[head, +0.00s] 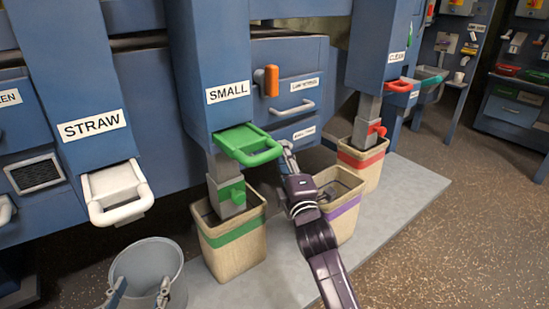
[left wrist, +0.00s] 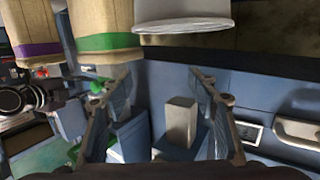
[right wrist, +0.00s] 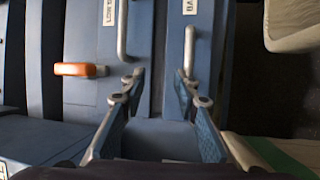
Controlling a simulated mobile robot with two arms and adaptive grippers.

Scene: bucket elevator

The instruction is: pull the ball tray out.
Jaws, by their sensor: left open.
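The ball tray appears to be the lower blue drawer front (head: 296,131) right of the SMALL chute. Its small label is hard to read in the head view. In the right wrist view its front (right wrist: 206,40) carries a partly readable label starting "BA" and a grey bar handle (right wrist: 189,50). My right gripper (head: 287,147) is at this drawer; in its wrist view (right wrist: 158,88) the fingers are apart, one close to the handle's end. Contact cannot be told. My left gripper (head: 139,292) is open and empty near the grey bucket; its spread fingers also show in its wrist view (left wrist: 155,85).
A drawer with a handle (head: 294,111) and an orange knob (head: 267,80) are above. A green tray (head: 248,143) juts out left of my right gripper. Bins with green (head: 235,250) and purple (head: 345,224) bands and the bucket (head: 148,265) stand below. Open floor lies right.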

